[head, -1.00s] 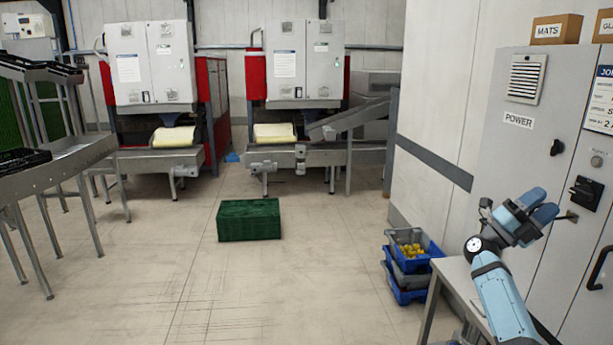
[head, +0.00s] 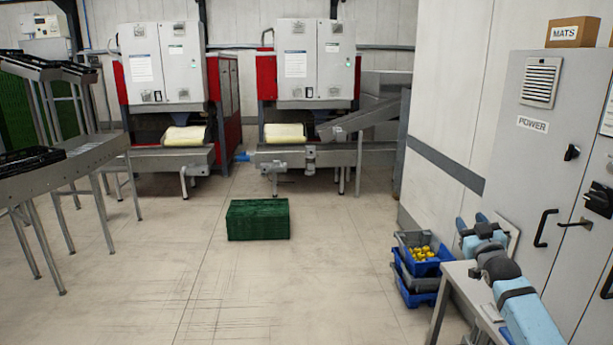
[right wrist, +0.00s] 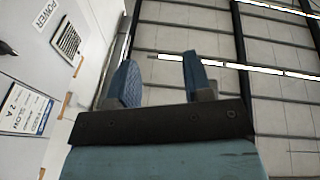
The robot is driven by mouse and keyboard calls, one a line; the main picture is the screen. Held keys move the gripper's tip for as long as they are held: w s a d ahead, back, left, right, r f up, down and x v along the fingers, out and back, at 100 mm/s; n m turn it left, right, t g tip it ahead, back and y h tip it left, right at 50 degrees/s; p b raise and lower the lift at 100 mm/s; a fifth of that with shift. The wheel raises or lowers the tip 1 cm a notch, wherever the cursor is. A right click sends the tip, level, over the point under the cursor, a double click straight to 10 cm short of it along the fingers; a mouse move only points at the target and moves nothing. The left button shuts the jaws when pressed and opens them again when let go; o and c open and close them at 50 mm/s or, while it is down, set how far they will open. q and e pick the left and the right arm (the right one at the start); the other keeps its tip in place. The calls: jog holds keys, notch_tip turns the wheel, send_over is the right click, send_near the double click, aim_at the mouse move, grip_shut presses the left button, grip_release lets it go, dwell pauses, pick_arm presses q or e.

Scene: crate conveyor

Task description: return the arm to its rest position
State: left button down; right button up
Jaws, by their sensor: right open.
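My right arm comes in from the lower right of the head view. Its light blue gripper (head: 470,225) is beside the grey power cabinet (head: 530,195), above the far end of a small table. In the right wrist view the two blue fingers (right wrist: 155,80) stand apart with nothing between them. Behind them are the ceiling and its lights. My left gripper is not in the head view.
A small grey table (head: 458,278) stands under my right arm. Stacked blue and grey crates (head: 418,290) with yellow items are beside it. A green crate (head: 258,220) sits on the open floor. Two machines (head: 310,60) stand at the back, a metal conveyor (head: 85,165) at left.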

jog(key=s+a+f+g, duration=0.2)
jog(key=s+a+f, duration=0.3)
jog(key=f, duration=0.4)
jog(key=s+a+f+n+g+y, duration=0.1)
jog(key=s+a+f+g, duration=0.1)
jog(key=s+f, duration=0.6)
jog(key=s+a+f+g, duration=0.2)
jog(key=s+a+f, duration=0.2)
jog(key=f, duration=0.5)
jog(key=s+a+f+g, duration=0.1)
jog(key=s+a+f, duration=0.2)
jog(key=s, duration=0.7)
jog(key=s+a+f+g+y, duration=0.1)
jog(key=s+a+f, duration=0.2)
jog(key=s, duration=0.8)
jog(key=s+a+f+m+g+y, duration=0.1)
jog(key=s+a+f, duration=0.3)
jog(key=s, duration=0.7)
jog(key=shift+a+g, duration=0.4)
jog(key=shift+a, duration=0.6)
